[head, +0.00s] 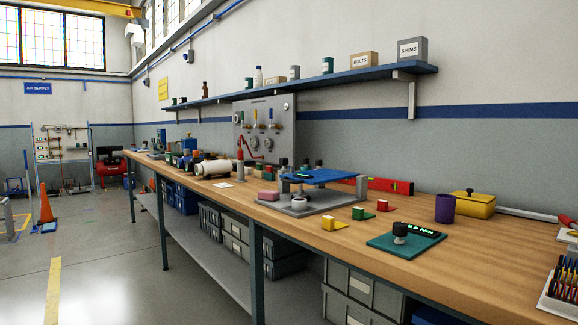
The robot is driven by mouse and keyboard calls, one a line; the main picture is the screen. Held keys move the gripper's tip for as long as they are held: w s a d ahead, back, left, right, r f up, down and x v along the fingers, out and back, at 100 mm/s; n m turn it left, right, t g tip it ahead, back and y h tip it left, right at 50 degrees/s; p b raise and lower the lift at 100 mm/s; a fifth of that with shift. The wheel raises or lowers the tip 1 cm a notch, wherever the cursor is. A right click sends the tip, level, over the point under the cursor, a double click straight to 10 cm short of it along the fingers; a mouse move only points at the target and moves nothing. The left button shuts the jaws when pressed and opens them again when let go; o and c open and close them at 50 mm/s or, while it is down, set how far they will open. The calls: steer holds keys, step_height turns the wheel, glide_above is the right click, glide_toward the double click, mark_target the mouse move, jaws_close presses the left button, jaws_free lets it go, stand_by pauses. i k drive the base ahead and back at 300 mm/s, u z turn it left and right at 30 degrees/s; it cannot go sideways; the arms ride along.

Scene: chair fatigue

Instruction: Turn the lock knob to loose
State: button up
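No part of my gripper shows in the head view. A test fixture with a blue top plate (318,176) on grey blocks and a grey base (297,208) stands on the workbench. A small white round part (299,203) sits at its front, and dark knob-like tops (284,162) show behind the plate. To the right, a black knob-like piece (400,231) stands on a teal pad (388,246) beside a black display with green digits. I cannot tell which of these is the lock knob, and no loose or tight marking is readable.
The wooden workbench (330,245) runs along the wall. A purple cup (445,209), a yellow box (472,205) and a red level (390,186) stand behind. The floor (120,270) at left is open.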

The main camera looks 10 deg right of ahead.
mark_target(284, 161)
steer(key=u, duration=0.95)
steer(key=i, duration=1.55)
steer(key=z, duration=0.7)
